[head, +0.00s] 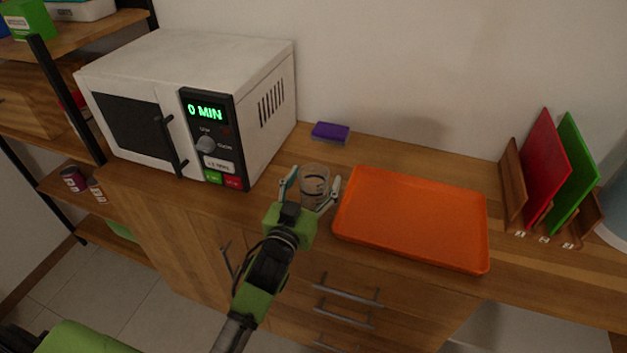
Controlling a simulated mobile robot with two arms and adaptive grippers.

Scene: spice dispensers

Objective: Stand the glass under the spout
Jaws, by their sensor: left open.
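A clear glass (315,183) stands upright on the wooden counter, between the microwave and the orange tray. My left gripper (313,179) is open, with one finger on each side of the glass. Its palm is on the near side of the glass, and I cannot tell whether the fingers touch it. The lower part of the glass is partly hidden by the gripper. No spout can be made out in this view. My right gripper is not in view.
A white microwave (180,70) stands left of the glass. An orange tray (412,220) lies close on its right. A purple sponge (330,131) is behind. A rack holds red (545,165) and green (575,165) boards. A pale rounded object (614,215) is cut off at right.

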